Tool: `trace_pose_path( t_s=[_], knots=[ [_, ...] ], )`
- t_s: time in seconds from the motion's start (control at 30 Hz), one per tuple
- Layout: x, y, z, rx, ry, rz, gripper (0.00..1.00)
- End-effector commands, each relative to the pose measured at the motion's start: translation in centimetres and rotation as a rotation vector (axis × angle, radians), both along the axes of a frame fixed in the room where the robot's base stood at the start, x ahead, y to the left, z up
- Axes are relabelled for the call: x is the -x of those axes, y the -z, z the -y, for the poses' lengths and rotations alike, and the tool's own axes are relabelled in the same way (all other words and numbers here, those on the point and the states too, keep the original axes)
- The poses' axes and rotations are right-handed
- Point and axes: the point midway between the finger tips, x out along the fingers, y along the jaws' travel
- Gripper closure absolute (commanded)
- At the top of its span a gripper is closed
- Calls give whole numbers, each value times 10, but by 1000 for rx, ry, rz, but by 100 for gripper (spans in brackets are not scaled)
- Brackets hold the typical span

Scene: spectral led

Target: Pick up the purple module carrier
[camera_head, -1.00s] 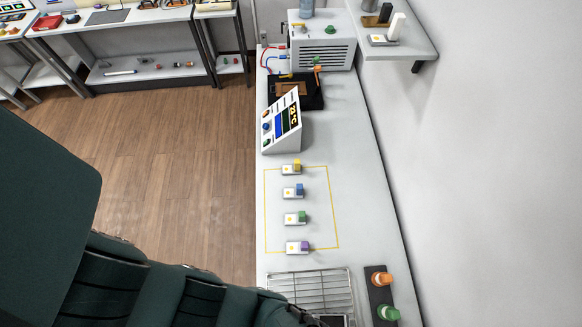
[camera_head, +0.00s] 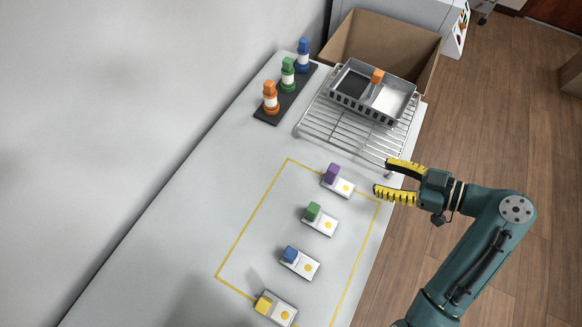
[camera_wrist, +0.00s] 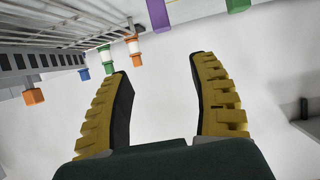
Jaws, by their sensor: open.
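The purple module carrier (camera_head: 338,184) is a small white plate with a purple block and a yellow dot. It lies at the far end of the row inside the yellow outline on the bench. My gripper (camera_head: 382,178) is open and empty, just right of it near the bench edge, with a gap between them. In the wrist view, the open yellow fingers (camera_wrist: 165,88) have nothing between them. The purple block (camera_wrist: 158,14) shows beyond them at the top edge, partly cut off.
Green (camera_head: 320,219), blue (camera_head: 300,263) and yellow (camera_head: 276,307) carriers line up nearer. A wire rack (camera_head: 318,130) with a metal tray (camera_head: 350,103) stands beyond, before a cardboard box (camera_head: 385,40). Orange, green and blue capped bottles stand on a dark strip (camera_head: 268,119). Bench left of the outline is clear.

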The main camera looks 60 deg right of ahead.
Motion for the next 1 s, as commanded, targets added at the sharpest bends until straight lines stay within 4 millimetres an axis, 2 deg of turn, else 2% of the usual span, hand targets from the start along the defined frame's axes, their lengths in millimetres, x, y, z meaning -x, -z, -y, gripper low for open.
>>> trace_pose_path(
  t_s=[0.03, 0.1, 0.17, 0.53, 0.77, 1.0],
  knots=[
    [12, 17, -1, -2, 0, 18, 39],
    [17, 20, -3, 0, -7, 33, 39],
    [13, 22, -5, 0, -12, 39, 39],
    [-65, 53, -12, -2, -16, 37, 39],
    [-90, 63, -13, -1, -11, 37, 39],
    [-126, 81, -19, 0, -11, 36, 39]
  ],
)
